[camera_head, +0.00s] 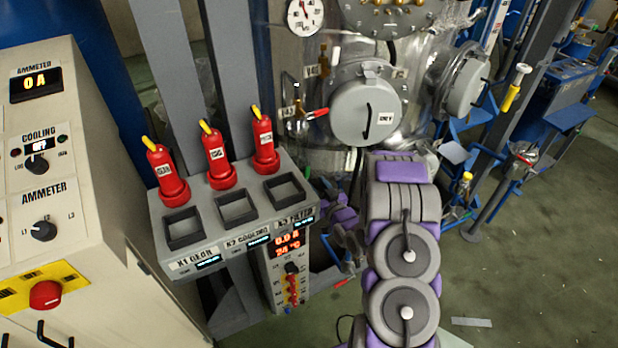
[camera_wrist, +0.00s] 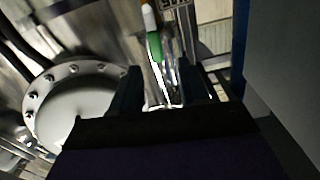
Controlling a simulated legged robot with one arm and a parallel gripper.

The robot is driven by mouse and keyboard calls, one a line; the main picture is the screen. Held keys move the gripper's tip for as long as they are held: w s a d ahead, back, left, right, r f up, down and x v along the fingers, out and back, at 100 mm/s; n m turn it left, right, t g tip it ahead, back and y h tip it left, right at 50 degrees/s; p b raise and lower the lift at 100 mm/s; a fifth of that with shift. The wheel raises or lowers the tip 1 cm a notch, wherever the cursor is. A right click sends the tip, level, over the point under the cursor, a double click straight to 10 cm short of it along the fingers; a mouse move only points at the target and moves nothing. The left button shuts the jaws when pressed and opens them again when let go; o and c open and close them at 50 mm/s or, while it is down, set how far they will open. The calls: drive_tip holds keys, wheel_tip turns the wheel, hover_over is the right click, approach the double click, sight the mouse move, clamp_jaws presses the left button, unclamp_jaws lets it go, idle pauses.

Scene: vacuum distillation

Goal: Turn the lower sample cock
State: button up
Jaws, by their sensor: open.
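In the wrist view, a cock with a green handle (camera_wrist: 154,46) and a pale tip stands in front of my gripper (camera_wrist: 160,92). Clear, shiny glass or metal lies just beyond and below the handle, between the two dark fingers. The fingers are open, one on each side; I cannot tell whether they touch anything. I cannot tell whether this is the lower sample cock. A red-handled cock (camera_head: 317,114) is higher, left of a round hatch.
The steel vessel (camera_head: 335,160) has a round hatch (camera_head: 366,110); a bolted round flange (camera_wrist: 80,100) is left in the wrist view. A control box (camera_head: 205,235) with three red plugs stands left, beside an ammeter cabinet (camera_head: 75,215).

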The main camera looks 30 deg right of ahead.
sight(308, 171)
drive_tip(key=w, duration=0.5)
drive_tip(key=shift+w+d+f+b, duration=0.1)
drive_tip(key=shift+d+b, duration=0.25)
drive_tip(key=shift+b, duration=0.05)
drive_tip(key=shift+w+a, duration=0.1)
drive_tip(key=shift+a, duration=0.2)
drive_tip(key=shift+c, duration=0.2)
drive_tip(key=shift+d, duration=0.25)
drive_tip(key=c, duration=0.6)
drive_tip(key=shift+a, duration=0.1)
clamp_jaws()
